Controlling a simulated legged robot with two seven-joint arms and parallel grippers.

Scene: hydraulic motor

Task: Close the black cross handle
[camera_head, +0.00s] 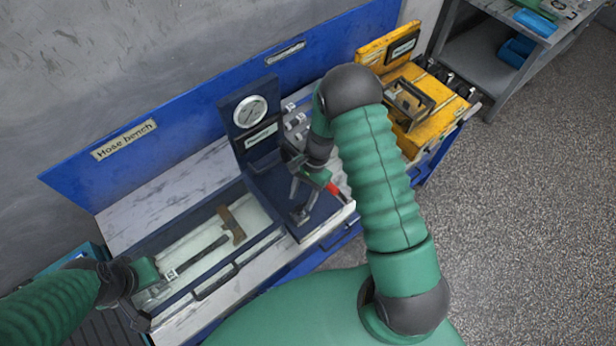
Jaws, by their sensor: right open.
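My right arm reaches over the bench, and my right gripper (300,203) points down, open, at the dark blue unit (328,212) below the pressure gauge (250,111). A small red part (333,189) shows beside the gripper. I cannot clearly make out the black cross handle; dark shapes at the gripper blend together, and my wrist covers part of this area. I cannot tell whether the gripper touches anything there. My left gripper (150,283) is at the lower left, by the near left end of the tray; its fingers are unclear.
A dark-rimmed tray (266,232) holds a brown-headed hammer-like tool (232,224). A blue back panel labelled "Hose bench" (124,139) stands behind. A yellow case (432,125) sits to the right of my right arm. Grey floor (530,220) is open at right.

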